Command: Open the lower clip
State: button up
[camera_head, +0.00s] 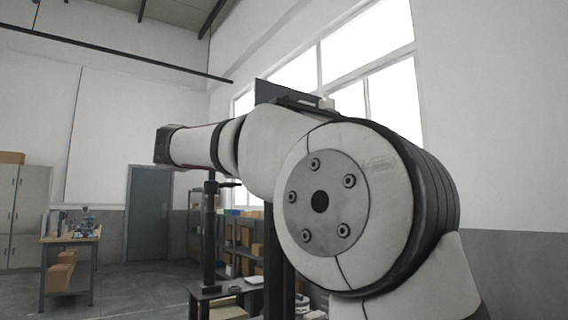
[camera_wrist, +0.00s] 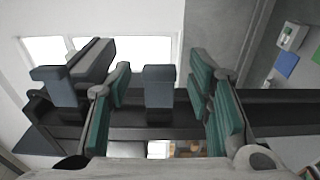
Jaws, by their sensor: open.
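In the wrist view my gripper (camera_wrist: 160,80) is open, with teal pads on the left and right fingers. A grey-blue block (camera_wrist: 160,88) stands between the two fingers, with a gap visible on each side. It sits against a dark beam (camera_wrist: 280,108) that crosses the picture. A second grey-blue block (camera_wrist: 52,90) with a longer dark grey piece (camera_wrist: 93,62) is left of the left finger. I cannot tell which of these is the lower clip. In the head view my arm hides the gripper, and no clip can be made out.
In the head view a dark post (camera_head: 210,235) with a small side arm stands on a low table (camera_head: 195,290). Shelves with boxes (camera_head: 257,249) stand behind it. A workbench (camera_head: 70,240) is at the left, with open floor in front of the grey door (camera_head: 148,213).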

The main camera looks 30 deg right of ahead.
jog(key=shift+a, duration=0.15)
jog(key=s+a, duration=0.1)
jog(key=a, duration=1)
jog(key=shift+s+a, duration=0.25)
jog(key=shift+a, duration=0.05)
